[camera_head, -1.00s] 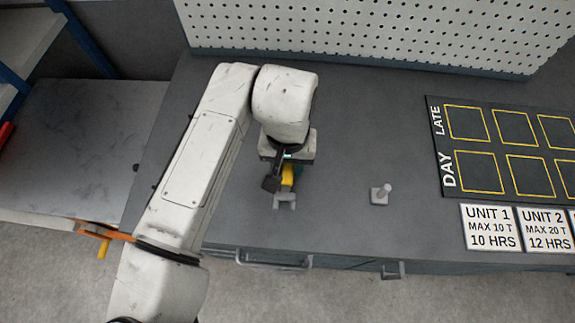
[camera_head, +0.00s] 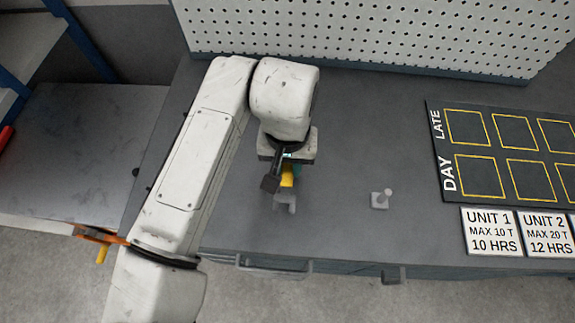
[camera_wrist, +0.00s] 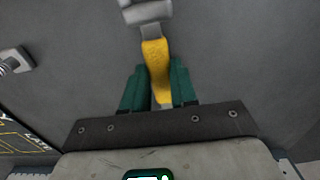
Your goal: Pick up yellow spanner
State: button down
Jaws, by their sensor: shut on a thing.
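The yellow spanner (camera_wrist: 156,66) has a yellow handle and a grey metal head. In the wrist view it lies between the green fingers of my gripper (camera_wrist: 158,88), which are shut on the handle. Its grey head points away from the gripper. In the head view the spanner's yellow part (camera_head: 287,180) and grey head show just below my gripper (camera_head: 285,172), over the workbench. My arm hides the rest of it. I cannot tell how far the spanner is off the bench top.
A small grey peg on a square base (camera_head: 380,200) stands to the right on the grey workbench (camera_head: 340,130). A dark board with yellow squares (camera_head: 500,155) and white unit cards (camera_head: 491,230) lie farther right. A pegboard (camera_head: 380,35) stands behind. The bench between is clear.

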jog(key=s+r, duration=0.1)
jog(key=r, duration=0.1)
jog(key=s+r, duration=0.2)
jog(key=r, duration=0.1)
jog(key=s+r, duration=0.2)
jog(key=shift+s+d+r, duration=0.15)
jog(key=shift+d+r, duration=0.15)
jog(key=shift+d, duration=0.05)
jog(key=s+d+r, duration=0.1)
jog(key=s+r, duration=0.2)
jog(key=s, duration=0.5)
jog(key=shift+s+d+r+b, duration=0.2)
jog(key=shift+s+r+b, duration=0.05)
jog(key=shift+r+b, duration=0.05)
